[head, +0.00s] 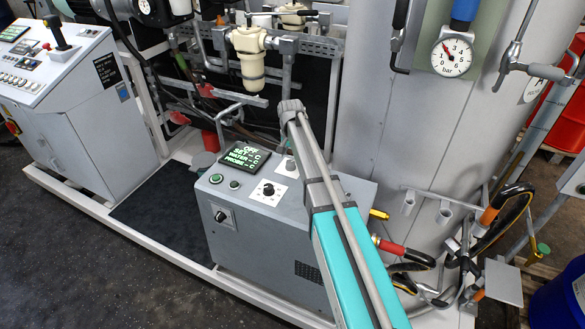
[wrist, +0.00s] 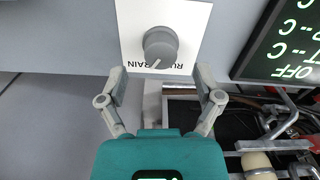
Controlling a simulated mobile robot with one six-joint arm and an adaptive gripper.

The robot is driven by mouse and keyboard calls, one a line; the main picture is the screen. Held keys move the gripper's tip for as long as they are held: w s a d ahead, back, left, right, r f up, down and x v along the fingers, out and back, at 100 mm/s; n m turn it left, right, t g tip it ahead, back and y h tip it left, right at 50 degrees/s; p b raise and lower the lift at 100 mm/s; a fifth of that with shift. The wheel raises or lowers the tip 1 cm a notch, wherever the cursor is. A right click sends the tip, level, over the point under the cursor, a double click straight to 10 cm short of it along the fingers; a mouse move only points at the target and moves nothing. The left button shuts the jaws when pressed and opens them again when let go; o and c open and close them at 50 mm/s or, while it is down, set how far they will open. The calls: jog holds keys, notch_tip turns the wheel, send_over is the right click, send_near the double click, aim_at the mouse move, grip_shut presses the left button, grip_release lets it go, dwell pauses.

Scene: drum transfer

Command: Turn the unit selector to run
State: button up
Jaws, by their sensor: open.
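The selector is a round grey knob (wrist: 160,47) on a white plate (wrist: 190,20) in the wrist view. Its white mark points down and slightly left in the picture. The lettering beside it is upside down and partly covered; "RU" and "RAIN" can be read. My gripper (wrist: 161,76) is open and empty, with one fingertip on each side, just below the knob and apart from it. In the head view the grey knob (head: 290,166) is partly hidden by my arm on the grey unit (head: 255,240). My gripper cannot be made out there.
A display (head: 245,160) reading OFF stands left of the knob in the head view. A second, black knob (head: 268,190) and small buttons (head: 216,179) share the unit's top. Pipes and a filter housing (head: 249,62) stand behind; a large grey tank (head: 380,110) stands to the right.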

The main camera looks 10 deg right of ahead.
aim_at(291, 162)
jog(key=shift+f+b, duration=1.65)
jog(key=shift+f, duration=0.25)
jog(key=shift+c, duration=0.2)
